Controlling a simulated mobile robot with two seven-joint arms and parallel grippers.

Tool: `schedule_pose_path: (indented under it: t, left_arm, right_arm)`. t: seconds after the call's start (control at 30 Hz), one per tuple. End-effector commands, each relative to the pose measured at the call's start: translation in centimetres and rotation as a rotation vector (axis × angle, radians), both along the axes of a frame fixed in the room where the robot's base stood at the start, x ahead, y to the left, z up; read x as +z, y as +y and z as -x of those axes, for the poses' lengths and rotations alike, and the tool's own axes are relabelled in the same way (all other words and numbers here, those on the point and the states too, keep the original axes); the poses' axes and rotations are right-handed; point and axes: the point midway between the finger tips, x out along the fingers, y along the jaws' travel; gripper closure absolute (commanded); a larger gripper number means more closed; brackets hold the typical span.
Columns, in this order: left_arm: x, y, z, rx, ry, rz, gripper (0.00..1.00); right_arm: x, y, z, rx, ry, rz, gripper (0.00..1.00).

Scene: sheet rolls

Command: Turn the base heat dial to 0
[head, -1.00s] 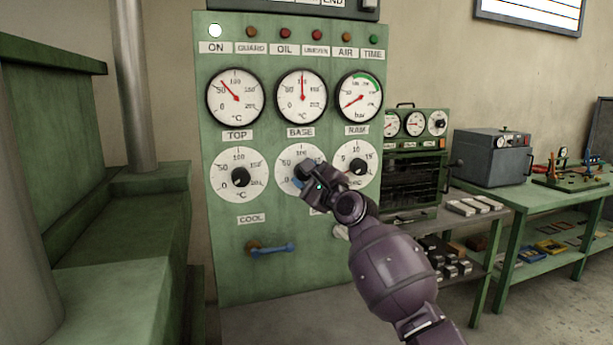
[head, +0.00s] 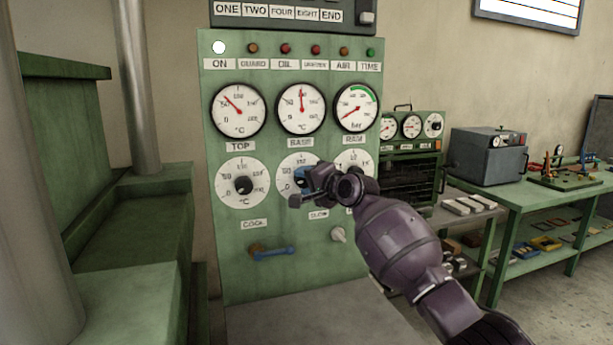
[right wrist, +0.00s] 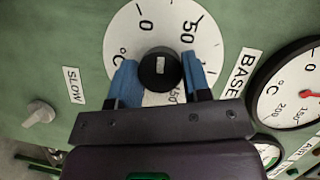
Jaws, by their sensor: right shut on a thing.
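The base heat dial is a white round scale (head: 290,164) under the gauge labelled BASE, partly hidden by my right gripper (head: 304,181). In the right wrist view its scale (right wrist: 207,42) shows 0 at the top and 50 at upper right. Its black knob (right wrist: 159,68) sits between the blue fingers of my right gripper (right wrist: 160,78), which is shut on it. A pale mark shows on the knob's face, but I cannot tell which number it points to. The BASE gauge (head: 301,108) has its red needle pointing nearly straight up. My left gripper is not in view.
The TOP dial (head: 242,184) is left of the base dial, and a partly covered dial (head: 354,160) is right of it. Below are a blue-handled lever (head: 274,253) and a small pale knob (head: 338,235). A green bench (head: 520,195) stands at the right.

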Motion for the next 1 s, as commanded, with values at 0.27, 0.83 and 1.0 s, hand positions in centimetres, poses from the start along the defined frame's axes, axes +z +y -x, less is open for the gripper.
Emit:
schedule_pose_path:
  t: [0.27, 0.83, 1.0]
  left_arm:
    - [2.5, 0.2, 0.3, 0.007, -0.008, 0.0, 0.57]
    - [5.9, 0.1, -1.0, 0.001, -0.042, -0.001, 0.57]
    - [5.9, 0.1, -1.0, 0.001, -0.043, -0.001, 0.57]
  right_arm:
    - [0.5, 0.0, 0.1, -0.001, -0.073, 0.226, 0.8]
    - [0.1, 0.1, 0.0, 0.0, -0.145, 0.454, 0.8]
    - [0.0, 0.1, 0.0, 0.0, -0.149, 0.465, 0.8]
